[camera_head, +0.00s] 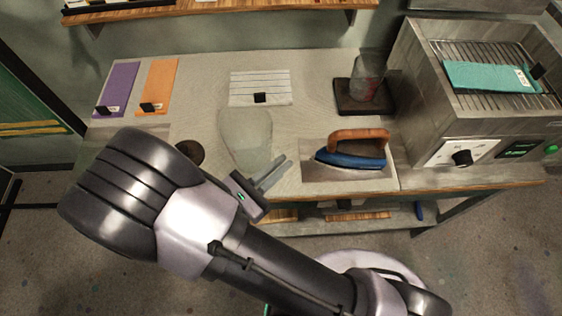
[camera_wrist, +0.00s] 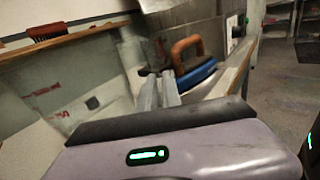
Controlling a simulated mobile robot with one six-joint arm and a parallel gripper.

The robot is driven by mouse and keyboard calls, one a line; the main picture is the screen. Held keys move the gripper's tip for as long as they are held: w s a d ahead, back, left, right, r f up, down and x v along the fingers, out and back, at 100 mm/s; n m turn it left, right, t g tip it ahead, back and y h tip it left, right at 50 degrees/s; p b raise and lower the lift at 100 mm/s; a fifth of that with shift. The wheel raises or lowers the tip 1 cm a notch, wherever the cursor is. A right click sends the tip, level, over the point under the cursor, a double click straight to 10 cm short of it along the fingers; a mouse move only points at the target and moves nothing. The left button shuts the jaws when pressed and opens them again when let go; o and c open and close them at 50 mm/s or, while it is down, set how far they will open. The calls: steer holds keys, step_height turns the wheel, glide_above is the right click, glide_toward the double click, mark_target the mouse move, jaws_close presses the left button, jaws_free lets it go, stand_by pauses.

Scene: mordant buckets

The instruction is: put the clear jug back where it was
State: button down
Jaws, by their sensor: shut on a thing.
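The clear jug (camera_head: 246,135) is see-through and shows over the worktop in the middle of the head view, just beyond my gripper (camera_head: 275,173). My gripper is shut on it, though the exact grip is hard to make out. In the wrist view the jug's clear wall with red marks (camera_wrist: 75,95) fills the left, beside my gripper's fingers (camera_wrist: 160,92). I cannot tell whether its base touches the worktop.
A blue iron (camera_head: 350,157) with a wooden handle stands right of my gripper. Behind it a clear vessel (camera_head: 368,75) stands on a dark pad (camera_head: 362,104). A striped sheet (camera_head: 260,88) lies behind the jug. A small dark round thing (camera_head: 189,153) is at left.

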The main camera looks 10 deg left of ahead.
steer(key=shift+w+f+b, duration=1.2)
steer(key=shift+w+f, duration=0.55)
steer(key=shift+f, duration=0.15)
steer(key=shift+f, duration=0.15)
steer(key=c, duration=1.5)
jaws_free()
